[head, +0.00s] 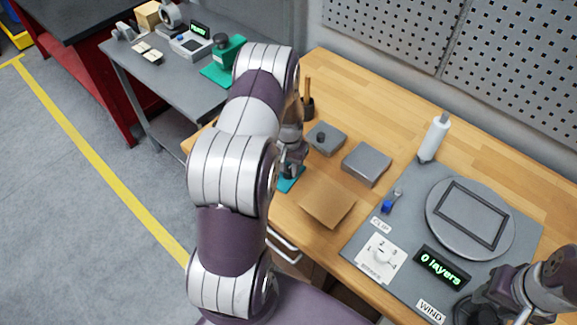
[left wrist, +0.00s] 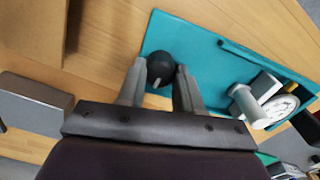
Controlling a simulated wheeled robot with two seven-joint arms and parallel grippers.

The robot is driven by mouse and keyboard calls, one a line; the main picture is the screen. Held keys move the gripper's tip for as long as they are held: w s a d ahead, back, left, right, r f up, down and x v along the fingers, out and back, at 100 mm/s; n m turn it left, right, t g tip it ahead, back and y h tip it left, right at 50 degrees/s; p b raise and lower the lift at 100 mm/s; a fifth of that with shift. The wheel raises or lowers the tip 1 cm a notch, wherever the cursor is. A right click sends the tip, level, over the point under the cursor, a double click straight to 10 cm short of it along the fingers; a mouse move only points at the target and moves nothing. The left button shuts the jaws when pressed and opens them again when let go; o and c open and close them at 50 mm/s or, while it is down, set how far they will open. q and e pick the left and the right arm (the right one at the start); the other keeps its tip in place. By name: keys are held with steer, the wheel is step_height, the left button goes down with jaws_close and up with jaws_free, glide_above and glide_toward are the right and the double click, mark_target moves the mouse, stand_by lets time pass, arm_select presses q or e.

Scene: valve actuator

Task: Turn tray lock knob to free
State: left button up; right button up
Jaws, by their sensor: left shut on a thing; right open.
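The black tray lock knob (left wrist: 160,68) sits on the teal tray (left wrist: 205,75) in the left wrist view. A pale pointer mark on the knob points towards the bottom of that picture. My left gripper (left wrist: 162,75) is shut on the knob, one finger on each side. In the head view, my left arm hides the knob and most of the teal tray (head: 289,186); my left gripper (head: 291,168) is low over it. My right gripper (head: 478,312) is open at the lower right, partly cut off by the picture edge.
A grey-white part and a round dial (left wrist: 284,108) lie on the tray beside the gripper. On the bench are a brown sheet (head: 327,203), grey blocks (head: 366,164), a grey mat with a turntable (head: 470,250), a white selector plate (head: 380,258) and a "0 layers" display (head: 442,266).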

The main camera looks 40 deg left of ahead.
mark_target(289, 169)
arm_select(q)
steer(key=o, duration=1.1)
steer(key=shift+c, duration=0.2)
steer(key=shift+r, duration=0.1)
step_height(289, 169, up, 12)
steer(key=b, duration=0.2)
steer(key=shift+r, duration=0.25)
